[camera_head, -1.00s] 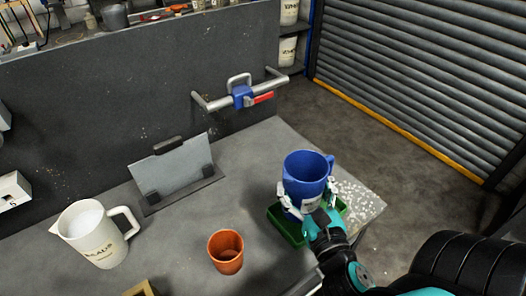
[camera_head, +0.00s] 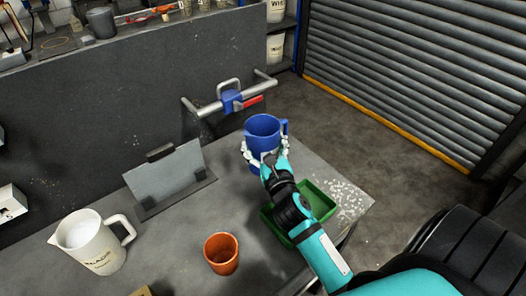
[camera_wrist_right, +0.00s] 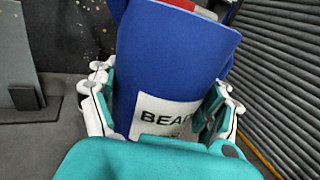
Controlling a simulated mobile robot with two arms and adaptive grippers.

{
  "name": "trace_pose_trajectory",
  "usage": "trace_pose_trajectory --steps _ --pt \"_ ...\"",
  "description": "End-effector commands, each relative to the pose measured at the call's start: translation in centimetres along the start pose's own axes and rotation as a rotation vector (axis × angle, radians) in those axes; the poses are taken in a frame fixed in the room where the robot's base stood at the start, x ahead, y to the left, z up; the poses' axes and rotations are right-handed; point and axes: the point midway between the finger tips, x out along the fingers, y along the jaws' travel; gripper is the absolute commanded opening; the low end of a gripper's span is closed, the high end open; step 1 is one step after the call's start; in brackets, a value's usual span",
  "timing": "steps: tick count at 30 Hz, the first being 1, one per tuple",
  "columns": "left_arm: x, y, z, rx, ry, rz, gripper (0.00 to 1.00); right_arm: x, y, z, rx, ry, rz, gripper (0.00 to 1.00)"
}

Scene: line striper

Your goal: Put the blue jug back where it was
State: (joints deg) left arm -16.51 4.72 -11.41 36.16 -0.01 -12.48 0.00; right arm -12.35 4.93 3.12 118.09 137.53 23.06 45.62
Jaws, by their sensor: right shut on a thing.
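The blue jug (camera_head: 265,130) is upright in the head view, in front of the wall panel and beyond the green tray. My right gripper (camera_head: 264,158) is shut around its body, and the jug appears raised above the bench. In the right wrist view the jug (camera_wrist_right: 170,65) fills the middle, with a white label reading "BEA…" partly hidden by the gripper. The green tray (camera_head: 321,203) lies on the bench at right, partly hidden by my arm. My left gripper is not in view.
A white jug (camera_head: 90,245) stands at front left and an orange cup (camera_head: 221,254) at front centre. A grey plate on a stand (camera_head: 166,178) is behind them. A pipe with a blue valve (camera_head: 231,101) sticks out from the wall panel behind the blue jug.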

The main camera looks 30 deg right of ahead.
Motion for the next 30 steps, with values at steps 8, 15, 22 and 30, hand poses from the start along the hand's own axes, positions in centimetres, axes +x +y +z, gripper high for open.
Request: trace_pose_trajectory --steps 8,15,22,30 --pt "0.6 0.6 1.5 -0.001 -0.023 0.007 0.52 0.2 0.1 -3.4 0.001 -0.001 -0.001 0.21" --pt "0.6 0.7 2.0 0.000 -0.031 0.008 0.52 0.2 0.0 -3.4 -0.001 -0.002 0.000 0.21" --pt "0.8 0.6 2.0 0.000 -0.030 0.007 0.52 0.2 0.1 -3.7 0.000 -0.001 0.000 0.91" --pt "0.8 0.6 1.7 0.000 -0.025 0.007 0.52 0.2 0.1 -3.7 0.000 -0.001 0.000 1.00"
